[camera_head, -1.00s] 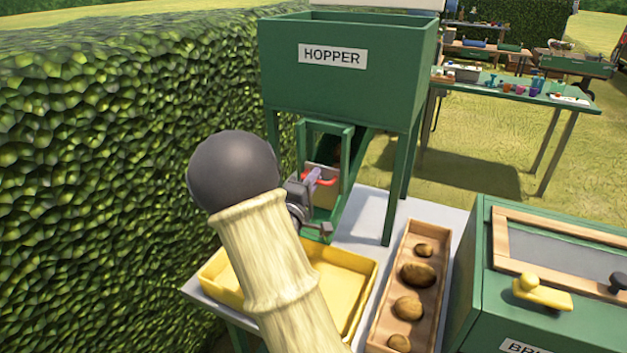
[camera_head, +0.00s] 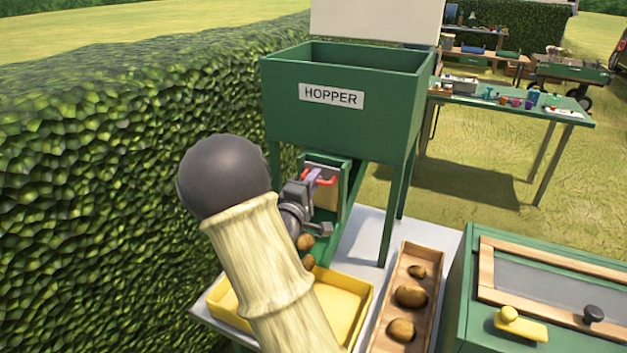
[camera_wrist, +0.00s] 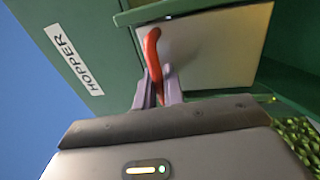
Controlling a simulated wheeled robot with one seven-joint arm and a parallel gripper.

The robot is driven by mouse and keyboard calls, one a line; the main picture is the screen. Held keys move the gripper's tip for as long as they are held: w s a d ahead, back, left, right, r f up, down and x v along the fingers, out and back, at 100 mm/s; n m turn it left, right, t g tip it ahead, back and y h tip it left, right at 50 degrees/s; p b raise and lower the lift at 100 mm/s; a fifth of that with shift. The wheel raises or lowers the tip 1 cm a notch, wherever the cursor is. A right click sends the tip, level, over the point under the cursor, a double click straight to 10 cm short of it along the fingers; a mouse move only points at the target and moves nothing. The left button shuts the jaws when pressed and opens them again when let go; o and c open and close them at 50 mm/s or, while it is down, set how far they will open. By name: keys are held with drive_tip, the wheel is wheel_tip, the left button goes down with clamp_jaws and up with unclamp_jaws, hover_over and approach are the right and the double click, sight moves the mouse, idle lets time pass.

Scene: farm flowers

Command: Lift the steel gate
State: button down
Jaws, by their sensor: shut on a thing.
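The steel gate (camera_head: 325,198) is a pale plate in the green frame under the hopper (camera_head: 345,127). It stands raised, close to the top of its frame, and the wrist view shows it as a grey plate (camera_wrist: 210,50). Its red handle (camera_wrist: 151,48) is between the fingers of my gripper (camera_wrist: 157,88), which is shut on it. In the head view my gripper (camera_head: 312,179) is at the red handle, and part of the gate is hidden behind it. Two brown potatoes (camera_head: 306,242) are on the green chute below the gate.
A yellow tray (camera_head: 345,308) sits at the chute's lower end, partly hidden by my arm. A wooden tray (camera_head: 424,262) with several potatoes stands to its right, beside a green box (camera_head: 452,315). A hedge (camera_head: 90,190) is close on the left.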

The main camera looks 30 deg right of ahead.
drive_tip(key=c, duration=1.9)
unclamp_jaws()
drive_tip(key=v, duration=1.7)
drive_tip(key=shift+s+a+b, duration=0.15)
drive_tip(key=shift+s+b, duration=0.05)
drive_tip(key=shift+b, duration=0.15)
